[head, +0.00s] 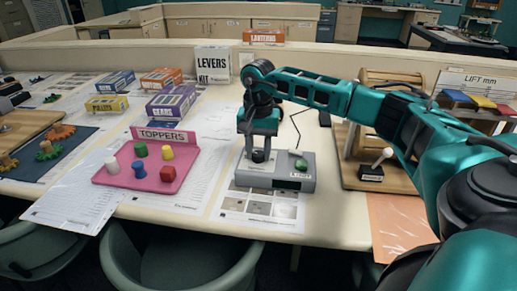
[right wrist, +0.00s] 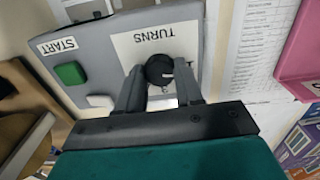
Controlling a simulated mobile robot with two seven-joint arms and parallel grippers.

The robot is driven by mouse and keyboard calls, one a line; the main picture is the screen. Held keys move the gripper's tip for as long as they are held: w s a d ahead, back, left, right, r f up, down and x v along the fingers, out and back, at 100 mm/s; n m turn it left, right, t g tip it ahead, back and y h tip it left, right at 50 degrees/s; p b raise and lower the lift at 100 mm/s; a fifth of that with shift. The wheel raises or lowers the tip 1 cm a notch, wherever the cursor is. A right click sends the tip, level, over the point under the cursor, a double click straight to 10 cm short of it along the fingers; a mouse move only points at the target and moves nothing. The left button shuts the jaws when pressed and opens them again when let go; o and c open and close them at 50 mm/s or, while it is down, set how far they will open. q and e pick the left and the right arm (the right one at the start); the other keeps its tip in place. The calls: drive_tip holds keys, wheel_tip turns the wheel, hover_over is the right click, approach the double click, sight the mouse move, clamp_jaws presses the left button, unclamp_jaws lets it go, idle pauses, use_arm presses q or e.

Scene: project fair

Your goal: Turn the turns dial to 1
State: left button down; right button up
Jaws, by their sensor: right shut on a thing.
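The turns dial is a small black round knob (right wrist: 159,69) on a white label marked TURNS (right wrist: 156,36), which reads upside down in the right wrist view. It sits on top of a grey control box (head: 285,182); the knob also shows in the head view (head: 258,156). My right gripper (right wrist: 160,80) comes down over the box with one finger on each side of the knob, shut on it; it also shows in the head view (head: 259,148). A pale mark shows on the knob, but I cannot read any number. My left gripper is not in view.
On the box are a green START button (right wrist: 70,73) and a white button (right wrist: 100,100). A pink TOPPERS tray (head: 128,178) with several coloured pieces stands to the left. A wooden stand with a white-handled lever (head: 378,164) stands to the right. Boxes stand behind.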

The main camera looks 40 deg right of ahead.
sight(258, 153)
drive_tip(key=o, duration=1)
drive_tip(key=shift+o, duration=0.2)
wheel_tip(258, 153, up, 13)
idle(0.4)
